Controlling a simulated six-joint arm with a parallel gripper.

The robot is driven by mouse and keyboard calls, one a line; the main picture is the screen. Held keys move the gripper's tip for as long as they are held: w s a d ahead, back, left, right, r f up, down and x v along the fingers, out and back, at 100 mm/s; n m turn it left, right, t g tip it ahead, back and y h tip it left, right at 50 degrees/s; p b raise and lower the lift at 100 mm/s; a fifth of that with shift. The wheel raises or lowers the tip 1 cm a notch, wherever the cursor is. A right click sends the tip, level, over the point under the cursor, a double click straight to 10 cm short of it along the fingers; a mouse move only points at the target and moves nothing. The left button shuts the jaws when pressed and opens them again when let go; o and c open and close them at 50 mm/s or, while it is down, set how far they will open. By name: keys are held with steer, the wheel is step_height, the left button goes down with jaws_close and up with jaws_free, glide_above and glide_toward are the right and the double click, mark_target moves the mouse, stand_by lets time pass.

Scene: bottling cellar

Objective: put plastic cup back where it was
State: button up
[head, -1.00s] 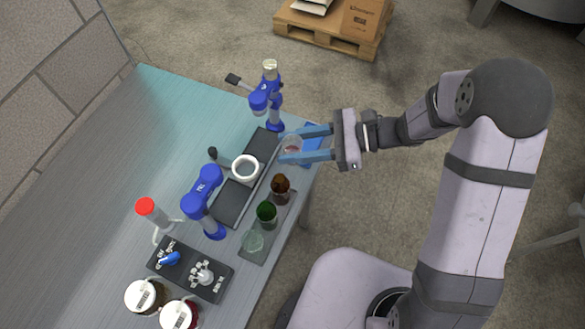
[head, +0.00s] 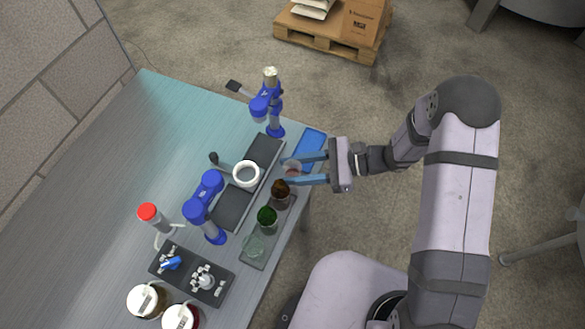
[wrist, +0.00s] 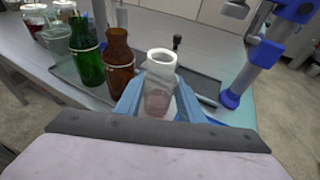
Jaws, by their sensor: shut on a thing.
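My gripper (head: 285,170) is shut on a clear plastic cup (head: 292,168), which holds something reddish low inside. In the wrist view the cup (wrist: 157,101) is upright between the blue fingers. A white ring (head: 246,174) on a dark tray shows behind its top in the wrist view. The cup is close to the brown bottle (head: 280,189), at the table's right side. A blue mat (head: 310,143) lies bare just above the gripper in the head view. Whether the cup's base touches anything is hidden.
A green bottle (head: 267,216) and a clear vessel (head: 254,245) stand in a row with the brown bottle on a grey strip. Two blue stands (head: 207,196) (head: 267,104) flank the dark tray (head: 233,207). The table's left side is clear.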

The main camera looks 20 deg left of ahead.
steer(key=shift+f, duration=0.2)
steer(key=shift+f, duration=0.2)
steer(key=o, duration=0.9)
steer(key=shift+r, duration=0.15)
